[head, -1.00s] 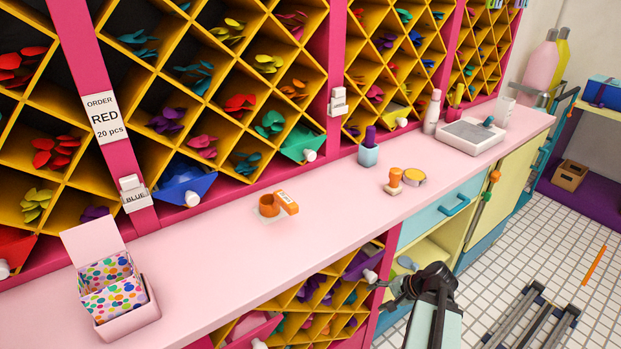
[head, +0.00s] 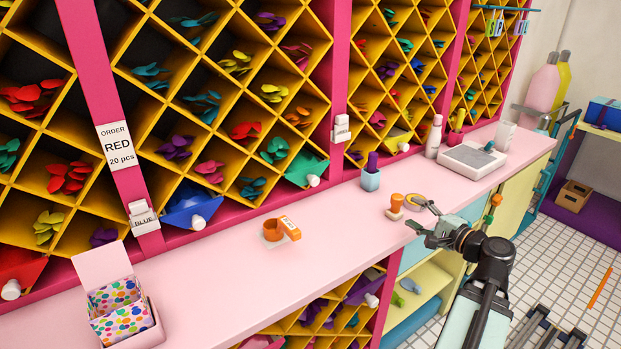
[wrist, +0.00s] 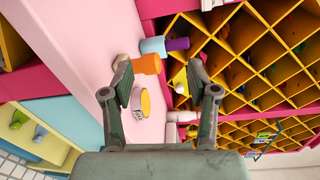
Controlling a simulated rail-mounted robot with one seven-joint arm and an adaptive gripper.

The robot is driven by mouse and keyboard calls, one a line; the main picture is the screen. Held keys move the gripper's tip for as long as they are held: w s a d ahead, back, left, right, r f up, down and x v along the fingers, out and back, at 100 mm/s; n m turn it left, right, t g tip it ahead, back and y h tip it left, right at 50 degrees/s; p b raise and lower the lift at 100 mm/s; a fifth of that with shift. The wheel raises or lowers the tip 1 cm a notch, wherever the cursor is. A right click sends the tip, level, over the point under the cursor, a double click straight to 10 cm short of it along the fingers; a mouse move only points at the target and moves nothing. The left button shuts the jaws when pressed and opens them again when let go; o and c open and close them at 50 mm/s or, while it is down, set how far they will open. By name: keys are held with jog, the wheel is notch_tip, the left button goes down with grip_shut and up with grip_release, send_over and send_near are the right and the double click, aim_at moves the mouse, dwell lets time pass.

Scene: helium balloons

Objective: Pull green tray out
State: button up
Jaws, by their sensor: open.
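The green tray (head: 307,168) is a teal-green wedge-shaped drawer low in the yellow diamond shelf, just above the pink counter. A white knob (head: 313,181) is on its front tip. My gripper (head: 420,217) is open and empty over the counter's front edge, to the right of the green tray and well apart from it. In the wrist view, my open fingers (wrist: 160,75) have the orange stamp and a round tin between or beyond them. I cannot make out the green tray in the wrist view.
On the pink counter (head: 340,235) stand an orange stamp (head: 395,207), a blue cup (head: 370,180), an orange tape dispenser (head: 281,230) and a dotted box (head: 122,312). A blue tray (head: 185,207) is left of the green one. The counter before the green tray is mostly clear.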

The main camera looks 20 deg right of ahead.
jog(key=w+a+m+p, duration=0.3)
jog(key=a+m+p, duration=0.1)
jog(key=p, duration=0.2)
jog(key=w+a+m+p, duration=0.3)
jog(key=a+p, duration=0.1)
jog(key=p, duration=0.3)
jog(key=w+a+m+t+p, duration=0.1)
jog(key=w+a+m+p, duration=0.3)
jog(key=p, duration=0.2)
jog(key=shift+a+f+m, duration=0.25)
jog(key=shift+m, duration=0.05)
jog(key=shift+w+a+f+m+p, duration=0.15)
jog(key=shift+a+f+m+p, duration=0.25)
jog(key=shift+a+m+p, duration=0.15)
jog(key=shift+w+a+f, duration=0.1)
jog(key=shift+w, duration=0.05)
jog(key=w, duration=0.3)
jog(key=shift+a+p, duration=0.15)
jog(key=shift+p, duration=0.2)
jog(key=shift+f+b, duration=0.4)
jog(key=shift+b, duration=0.5)
jog(key=w+b, duration=0.1)
jog(key=b, duration=0.5)
jog(key=shift+w+a, duration=0.1)
jog(key=shift+w, duration=0.05)
jog(key=shift+w+b, duration=0.1)
jog(key=shift+b, duration=0.6)
jog(key=b, duration=0.6)
jog(key=shift+w+a, duration=0.2)
jog(key=shift+w, duration=0.2)
